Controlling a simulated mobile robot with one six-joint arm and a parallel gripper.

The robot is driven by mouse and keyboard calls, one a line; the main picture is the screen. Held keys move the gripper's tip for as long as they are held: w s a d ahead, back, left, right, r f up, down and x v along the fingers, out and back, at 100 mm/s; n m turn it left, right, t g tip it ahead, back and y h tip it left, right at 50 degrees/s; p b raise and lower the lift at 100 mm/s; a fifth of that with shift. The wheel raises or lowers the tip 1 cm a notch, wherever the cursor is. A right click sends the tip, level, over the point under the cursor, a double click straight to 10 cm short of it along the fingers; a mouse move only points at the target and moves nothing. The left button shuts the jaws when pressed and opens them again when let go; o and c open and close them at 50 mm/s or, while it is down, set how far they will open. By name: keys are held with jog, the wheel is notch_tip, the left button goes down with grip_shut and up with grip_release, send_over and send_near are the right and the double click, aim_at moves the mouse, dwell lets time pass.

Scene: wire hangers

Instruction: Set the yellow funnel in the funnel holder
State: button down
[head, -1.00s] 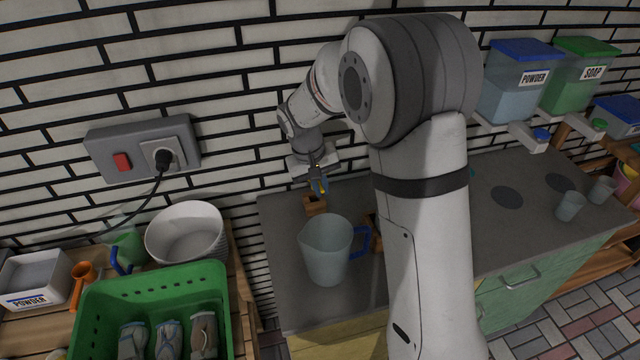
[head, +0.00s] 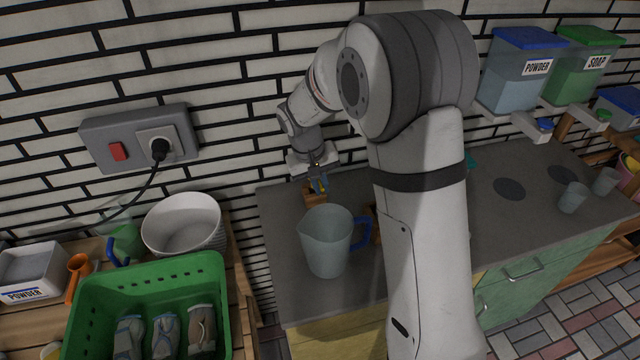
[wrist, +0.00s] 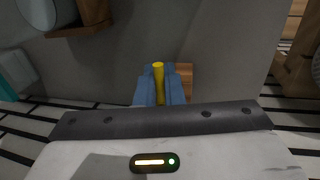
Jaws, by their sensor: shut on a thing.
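My gripper (head: 318,183) is at the back left of the grey counter. In the wrist view its two blue fingers (wrist: 159,88) are shut on a narrow yellow piece, the yellow funnel (wrist: 158,72). Most of the funnel is hidden by the fingers and the gripper body. A small wooden block, apparently the funnel holder (head: 315,198), stands on the counter right at the fingertips. In the wrist view a wooden part (wrist: 185,72) shows just behind the fingers. I cannot tell whether the funnel touches it.
A clear jug with a blue handle (head: 326,242) stands close in front of the block. Another wooden piece is partly hidden behind my arm. A brick wall is close behind. A green crate (head: 150,290) and white bowls (head: 182,225) stand at left.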

aim_at(328, 215)
jog(key=shift+a+b+x, duration=0.2)
jog(key=shift+b+x, duration=0.6)
jog(key=shift+x, duration=0.15)
jog(key=shift+a+b+x, duration=0.2)
jog(key=shift+b+x, duration=0.55)
jog(key=shift+x, duration=0.15)
dwell(1.4)
jog(key=shift+c, duration=0.3)
grip_release()
dwell(0.7)
dwell(0.5)
jog(key=shift+s, duration=0.1)
jog(key=shift+s+d+b, duration=0.25)
jog(key=shift+s+b, duration=0.05)
jog(key=shift+s, duration=0.8)
jog(key=shift+s+d+b, duration=0.25)
jog(key=shift+s+b, duration=0.05)
jog(key=shift+s, duration=0.85)
jog(key=shift+s+d+b, duration=0.2)
jog(key=shift+s+b, duration=0.1)
jog(key=shift+s, duration=0.8)
jog(key=d+p+v, duration=0.1)
jog(key=p+v, duration=0.3)
jog(key=v, duration=0.2)
